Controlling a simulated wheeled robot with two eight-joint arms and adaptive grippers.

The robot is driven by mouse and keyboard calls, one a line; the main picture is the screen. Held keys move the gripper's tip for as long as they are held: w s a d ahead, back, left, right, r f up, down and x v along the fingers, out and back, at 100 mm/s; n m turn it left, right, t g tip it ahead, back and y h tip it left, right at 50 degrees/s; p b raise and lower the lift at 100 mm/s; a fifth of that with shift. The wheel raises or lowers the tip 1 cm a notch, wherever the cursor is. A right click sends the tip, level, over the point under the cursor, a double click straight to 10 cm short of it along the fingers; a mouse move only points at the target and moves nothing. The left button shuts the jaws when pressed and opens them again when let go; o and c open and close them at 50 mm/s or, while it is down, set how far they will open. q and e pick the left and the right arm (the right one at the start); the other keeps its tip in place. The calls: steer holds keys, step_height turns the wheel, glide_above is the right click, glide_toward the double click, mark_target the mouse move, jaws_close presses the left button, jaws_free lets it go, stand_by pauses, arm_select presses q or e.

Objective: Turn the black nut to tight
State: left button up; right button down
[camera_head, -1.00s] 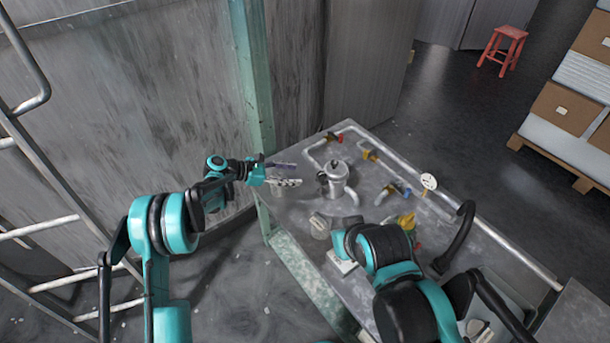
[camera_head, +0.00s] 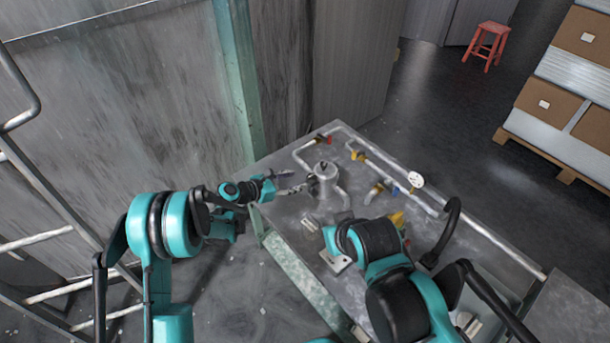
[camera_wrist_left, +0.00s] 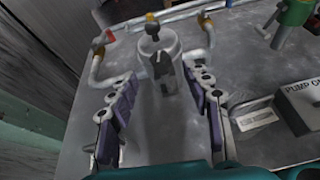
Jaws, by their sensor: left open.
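A grey metal canister (camera_head: 326,185) stands on the bench, and it also shows ahead in the left wrist view (camera_wrist_left: 172,47). A dark fitting (camera_wrist_left: 162,66) sits on its near side, and it also shows in the head view (camera_head: 311,183). It looks like the black nut, but I cannot make out its threads or how tight it is. My left gripper (camera_head: 291,182) is open and empty just left of the canister. In the left wrist view its two fingers (camera_wrist_left: 160,92) stand apart, either side of the line to the dark fitting. My right gripper is hidden behind its arm.
Pipes with a red valve (camera_head: 325,138), a yellow valve (camera_head: 357,155) and a blue valve (camera_head: 396,191) run along the back of the bench (camera_head: 283,212). A box labelled PUMP (camera_wrist_left: 304,103) sits right of my left gripper. Bare bench lies between fingers and canister.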

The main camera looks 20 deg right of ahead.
mark_target(310, 177)
arm_select(q)
steer(key=b+x, duration=0.2)
steer(key=x, duration=0.5)
steer(key=shift+w+d+f, duration=0.1)
steer(key=shift+f, duration=0.1)
jaws_close()
